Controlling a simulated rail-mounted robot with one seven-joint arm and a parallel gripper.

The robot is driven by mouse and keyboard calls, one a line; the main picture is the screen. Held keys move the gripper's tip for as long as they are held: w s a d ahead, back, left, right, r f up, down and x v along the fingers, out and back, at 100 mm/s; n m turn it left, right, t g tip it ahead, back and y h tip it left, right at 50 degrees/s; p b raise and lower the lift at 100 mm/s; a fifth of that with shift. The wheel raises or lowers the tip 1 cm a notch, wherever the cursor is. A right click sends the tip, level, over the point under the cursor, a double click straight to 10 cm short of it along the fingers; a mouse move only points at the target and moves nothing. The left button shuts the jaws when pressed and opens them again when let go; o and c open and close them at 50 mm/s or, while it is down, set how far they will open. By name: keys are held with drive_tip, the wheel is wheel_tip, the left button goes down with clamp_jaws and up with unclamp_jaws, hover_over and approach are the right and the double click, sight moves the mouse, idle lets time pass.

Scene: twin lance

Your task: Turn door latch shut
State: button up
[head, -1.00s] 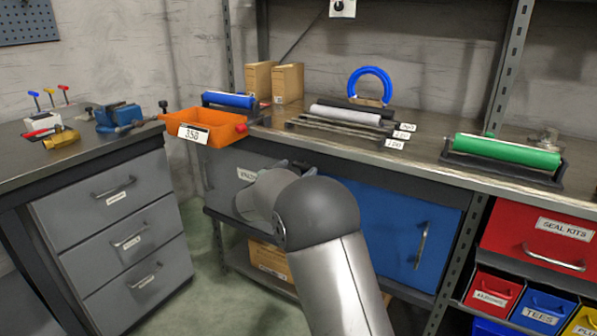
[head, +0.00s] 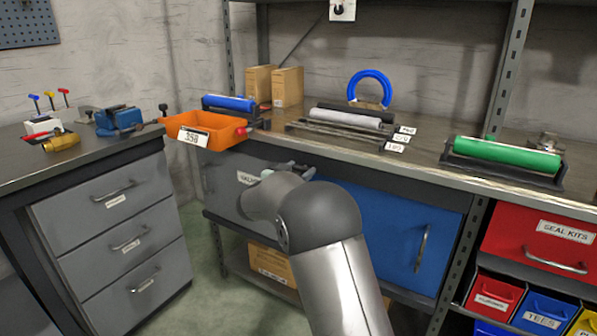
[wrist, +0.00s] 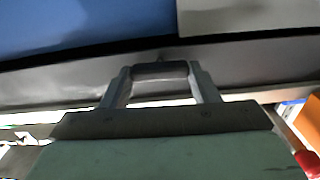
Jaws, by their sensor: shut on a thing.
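My gripper (wrist: 160,72) is shut on a short dark bar (wrist: 160,70), which I take for the door latch. The bar lies crosswise between the two grey fingers in the wrist view, close to the dark cabinet rail. The blue door (head: 395,235) and the grey door (head: 222,180) are under the bench. Both also show at the top of the wrist view, blue (wrist: 80,25) and grey (wrist: 250,18). In the head view my arm hides the latch and most of my gripper.
An orange bin (head: 205,125) with a red knob overhangs the bench edge above the grey door. Blue, white and green rollers (head: 508,153) stand on the bench (head: 430,165). Red drawers (head: 540,235) are at right.

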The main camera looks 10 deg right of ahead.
drive_tip(key=m+b, duration=0.1)
drive_tip(key=m, duration=0.3)
drive_tip(key=shift+s+f, duration=0.1)
drive_tip(key=shift+f, duration=0.05)
drive_tip(key=m+b, duration=0.2)
drive_tip(key=m, duration=0.2)
drive_tip(key=shift+f+m, duration=0.1)
drive_tip(key=shift+m, duration=0.3)
drive_tip(key=shift+d+m+b, duration=0.1)
drive_tip(key=shift+m+b, duration=2.7)
drive_tip(key=shift+m, duration=1.5)
drive_tip(key=o, duration=1)
